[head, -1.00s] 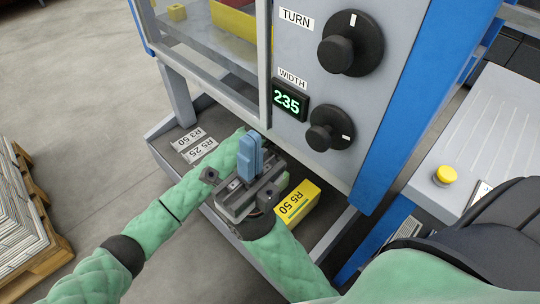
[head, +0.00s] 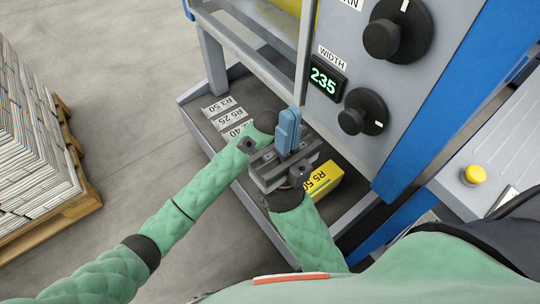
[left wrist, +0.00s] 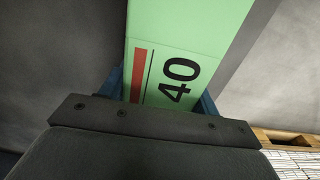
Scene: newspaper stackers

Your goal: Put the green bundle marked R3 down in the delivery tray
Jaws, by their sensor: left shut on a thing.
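In the left wrist view a green bundle (left wrist: 190,45), with a red stripe and the number 40, lies between the blue fingers of my left gripper (left wrist: 163,96). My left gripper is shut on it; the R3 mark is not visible. In the head view my left gripper is hidden behind my right gripper (head: 287,125). My right gripper's blue fingers are together, with nothing seen between them, above the tray. The grey delivery tray (head: 196,98) lies under the machine, with labels R3 50, R5 25 and a partly hidden one ending in 40.
The machine's legs and panel, with a WIDTH display (head: 326,78) reading 235 and a black knob (head: 362,112), stand over the tray. A pallet (head: 70,208) of newspapers stands at the left.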

